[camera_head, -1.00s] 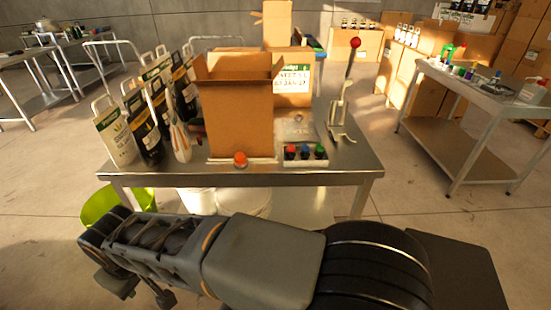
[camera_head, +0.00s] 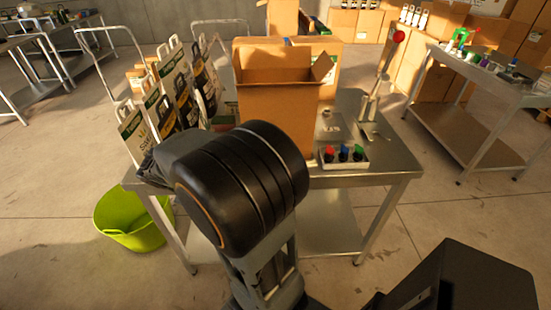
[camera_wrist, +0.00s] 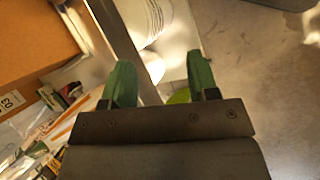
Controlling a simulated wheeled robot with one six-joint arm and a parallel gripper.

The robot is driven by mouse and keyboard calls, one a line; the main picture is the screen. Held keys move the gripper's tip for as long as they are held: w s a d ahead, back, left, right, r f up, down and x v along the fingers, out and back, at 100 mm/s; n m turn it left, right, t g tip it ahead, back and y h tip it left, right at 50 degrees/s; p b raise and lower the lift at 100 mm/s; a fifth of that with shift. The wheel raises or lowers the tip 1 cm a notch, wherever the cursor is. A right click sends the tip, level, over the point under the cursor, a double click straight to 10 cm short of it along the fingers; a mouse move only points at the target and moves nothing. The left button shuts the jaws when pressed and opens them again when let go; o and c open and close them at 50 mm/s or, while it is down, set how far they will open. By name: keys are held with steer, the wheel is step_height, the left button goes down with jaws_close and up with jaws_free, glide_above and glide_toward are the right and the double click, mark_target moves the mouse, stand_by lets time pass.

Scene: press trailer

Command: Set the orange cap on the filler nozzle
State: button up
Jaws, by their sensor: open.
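The orange cap is not visible in either current view; the place at the table's front edge where it stood is covered by my arm in the head view. I cannot make out a filler nozzle. A lever device with a red ball handle (camera_head: 398,36) stands at the table's right side. My gripper shows in the wrist view (camera_wrist: 160,82) with two green fingers wide apart and nothing between them. It points down past the table's edge (camera_wrist: 112,22), over white buckets (camera_wrist: 150,14) below. In the head view the fingers are hidden behind my arm.
An open cardboard box (camera_head: 278,108) stands mid-table. Right of it is a white tray (camera_head: 344,166) with red, blue and green capped bottles. Printed bags (camera_head: 135,130) crowd the left. A lime tub (camera_head: 133,232) is on the floor. The table's right front corner (camera_head: 395,166) is clear.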

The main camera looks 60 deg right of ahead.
steer(key=d+f+n+g+h+p, duration=0.1)
steer(key=d+h, duration=0.1)
steer(key=d, duration=0.5)
steer(key=s+d+f+n+g+h+p, duration=0.1)
steer(key=d+g+h, duration=0.1)
steer(key=d, duration=0.5)
steer(key=s+d+n+g+h+p, duration=0.1)
steer(key=d+n+g, duration=0.1)
steer(key=d, duration=0.4)
steer(key=shift+s+d+f+h+p, duration=0.1)
steer(key=shift+d+f+h+p, duration=0.25)
steer(key=shift+d+f+h, duration=0.05)
steer(key=shift+p+x, duration=0.7)
steer(key=shift+x, duration=2.3)
steer(key=shift+s+a, duration=0.1)
steer(key=shift+s, duration=0.05)
steer(key=c, duration=0.6)
steer(key=shift+c, duration=0.6)
